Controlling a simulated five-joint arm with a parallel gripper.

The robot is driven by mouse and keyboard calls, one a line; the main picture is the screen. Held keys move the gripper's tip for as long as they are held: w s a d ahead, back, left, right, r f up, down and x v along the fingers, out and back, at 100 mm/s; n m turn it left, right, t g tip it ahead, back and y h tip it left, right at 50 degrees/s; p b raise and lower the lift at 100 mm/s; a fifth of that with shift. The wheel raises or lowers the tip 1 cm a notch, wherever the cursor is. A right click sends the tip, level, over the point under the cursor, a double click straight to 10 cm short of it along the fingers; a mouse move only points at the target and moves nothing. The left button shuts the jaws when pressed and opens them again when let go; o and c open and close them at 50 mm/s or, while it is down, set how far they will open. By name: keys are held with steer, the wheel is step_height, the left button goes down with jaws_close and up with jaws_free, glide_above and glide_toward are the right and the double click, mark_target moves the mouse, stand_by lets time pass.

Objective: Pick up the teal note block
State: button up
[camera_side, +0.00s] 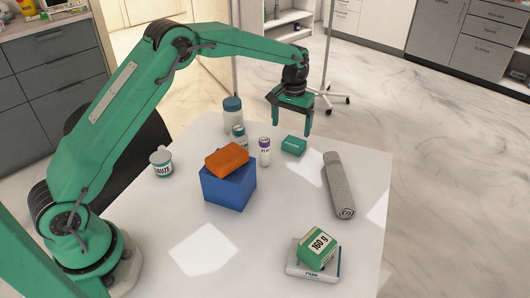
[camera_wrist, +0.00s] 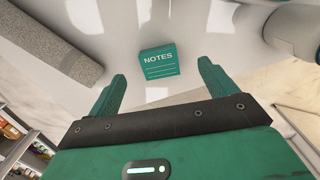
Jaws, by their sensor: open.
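The teal note block (camera_side: 294,145) lies flat on the white table in the side view, near the table's far edge. In the wrist view the teal note block (camera_wrist: 158,63) shows its "NOTES" label and sits ahead of the fingertips, roughly centred between them. My gripper (camera_side: 292,132) is above the table close to the block, fingers pointing down. It is open and empty. In the wrist view my gripper (camera_wrist: 160,72) shows its two fingers apart, with nothing between them.
A grey rolled bandage (camera_side: 338,186) lies right of the block. A purple-labelled vial (camera_side: 265,151), a can (camera_side: 239,137) and a blue-lidded jar (camera_side: 232,110) stand left. An orange block (camera_side: 227,159) rests on a blue box (camera_side: 229,190). A green box (camera_side: 317,248) sits in front.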

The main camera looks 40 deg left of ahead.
mark_target(291, 146)
steer(key=shift+d+f, duration=0.15)
steer(key=shift+f, duration=1.85)
steer(key=shift+d+f, duration=0.1)
steer(key=shift+f, duration=1.9)
steer(key=c, duration=1.1)
